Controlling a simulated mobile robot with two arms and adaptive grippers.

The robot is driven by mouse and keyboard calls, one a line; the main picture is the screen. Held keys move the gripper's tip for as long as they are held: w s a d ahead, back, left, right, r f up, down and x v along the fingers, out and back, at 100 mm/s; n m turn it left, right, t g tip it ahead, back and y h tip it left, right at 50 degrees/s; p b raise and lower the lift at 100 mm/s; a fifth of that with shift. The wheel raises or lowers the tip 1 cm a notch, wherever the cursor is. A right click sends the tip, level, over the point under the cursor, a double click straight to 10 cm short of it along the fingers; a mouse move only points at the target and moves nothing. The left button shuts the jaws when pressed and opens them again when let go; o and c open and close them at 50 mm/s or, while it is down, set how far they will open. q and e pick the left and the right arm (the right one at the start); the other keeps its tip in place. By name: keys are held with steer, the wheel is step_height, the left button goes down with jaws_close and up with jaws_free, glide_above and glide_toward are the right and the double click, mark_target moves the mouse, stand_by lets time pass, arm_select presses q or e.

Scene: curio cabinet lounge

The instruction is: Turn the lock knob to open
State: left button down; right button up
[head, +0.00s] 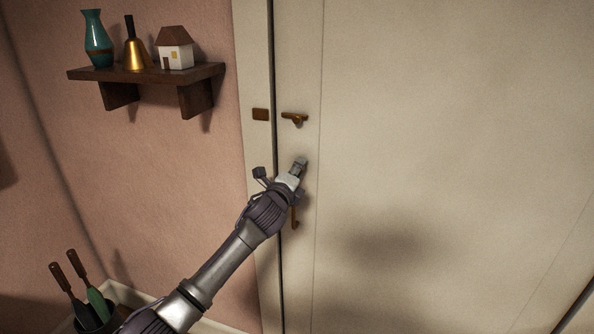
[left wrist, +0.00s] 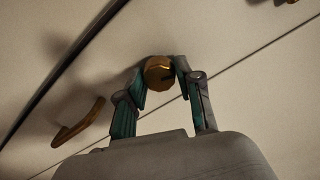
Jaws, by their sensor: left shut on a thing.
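The lock knob (left wrist: 158,73) is a round brass piece with a dark slot, on the cream cabinet door (head: 420,150). My left gripper (left wrist: 160,78) is shut on it, with one finger on each side of the knob. In the head view, my left gripper (head: 300,164) reaches the door near its left edge and hides the knob. A brass door handle (left wrist: 78,125) sits to the left of the knob in the left wrist view. In the head view, part of that handle (head: 295,218) shows just below my gripper. My right gripper is not in view.
A brass latch (head: 294,118) is on the door above my gripper, beside a brass plate (head: 260,114) on the frame. A wall shelf (head: 150,73) holds a vase, bell and model house. A pot (head: 95,322) with tools stands lower left. The door's right side is clear.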

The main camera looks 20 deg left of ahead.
arm_select(q)
steer(key=shift+n, duration=2)
steer(key=c, duration=0.8)
jaws_free()
steer(key=shift+o, duration=0.2)
steer(key=s, duration=1.2)
steer(key=shift+a, duration=0.25)
steer(key=shift+f, duration=0.1)
